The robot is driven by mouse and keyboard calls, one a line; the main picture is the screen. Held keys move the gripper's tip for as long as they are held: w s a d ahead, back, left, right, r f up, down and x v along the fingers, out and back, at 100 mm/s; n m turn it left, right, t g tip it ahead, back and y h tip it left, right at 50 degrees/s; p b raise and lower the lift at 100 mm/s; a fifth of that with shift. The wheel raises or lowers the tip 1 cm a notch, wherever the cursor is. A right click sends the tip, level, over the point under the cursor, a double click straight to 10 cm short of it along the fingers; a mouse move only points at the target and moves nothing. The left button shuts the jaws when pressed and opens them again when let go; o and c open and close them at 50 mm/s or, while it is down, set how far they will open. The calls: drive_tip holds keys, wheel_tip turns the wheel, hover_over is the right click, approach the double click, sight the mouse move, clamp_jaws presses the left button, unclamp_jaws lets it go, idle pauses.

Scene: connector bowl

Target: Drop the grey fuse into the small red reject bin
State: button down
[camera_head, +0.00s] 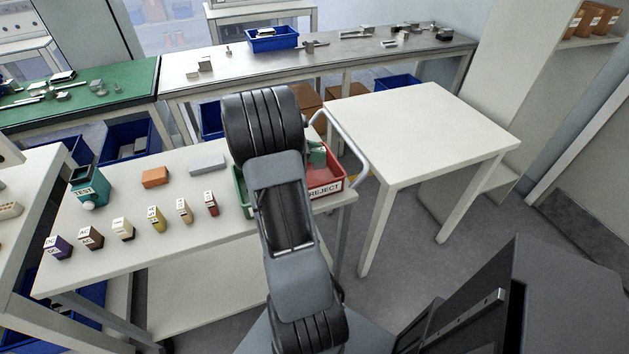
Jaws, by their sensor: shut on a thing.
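The small red reject bin (325,188), with a white REJECT label, stands at the right end of the near white table. My arm's dark links cover its left part, and a green object (316,154) shows at its back. My gripper is hidden behind these links, so its jaws and anything in them cannot be seen. I see no piece that I can name as the grey fuse. A plain flat grey block (207,163) lies on the table to the left of the arm.
Several small labelled pieces in purple, brown, cream, yellow and red (211,203) stand in a row on the near table (150,262). A teal TEST device (89,187) and an orange block (155,177) are behind. A green bin (241,190) is partly hidden. The right white table (430,130) is bare.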

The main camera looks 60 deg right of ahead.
drive_tip(key=shift+f+b, duration=0.5)
drive_tip(key=shift+f, duration=0.45)
drive_tip(key=c, duration=0.9)
unclamp_jaws()
drive_tip(key=v, duration=1.3)
drive_tip(key=shift+w+a+p, duration=0.25)
drive_tip(key=shift+p, duration=0.05)
drive_tip(key=shift+r, duration=0.15)
